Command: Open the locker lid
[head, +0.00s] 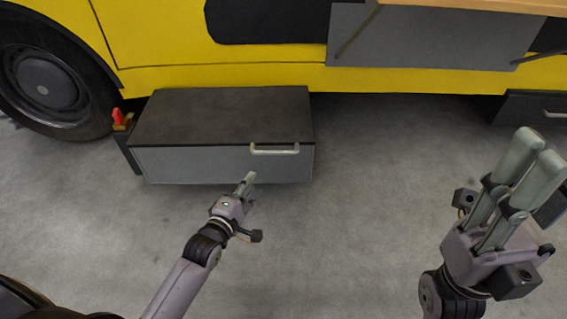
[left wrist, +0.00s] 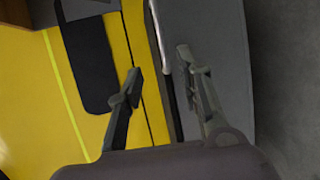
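The locker is a grey box with a dark flat lid (head: 225,115), shut, on the floor beside the yellow vehicle. A pale bar handle (head: 275,149) sits at the upper right of its grey front (head: 200,165). My left gripper (head: 246,180) is just in front of and below the handle, apart from it in the head view. In the left wrist view its fingers (left wrist: 160,65) are spread and empty, with a pale bar (left wrist: 157,35), likely the handle, between and beyond the tips. My right gripper (head: 538,150) is raised at the right, far from the locker; its fingers overlap in the picture.
The yellow vehicle (head: 220,75) stands behind the locker, with a wheel (head: 45,85) at the left. A red-tipped post (head: 118,119) stands at the locker's left end. A second dark box (head: 530,108) is at the far right. The concrete floor (head: 370,180) between is clear.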

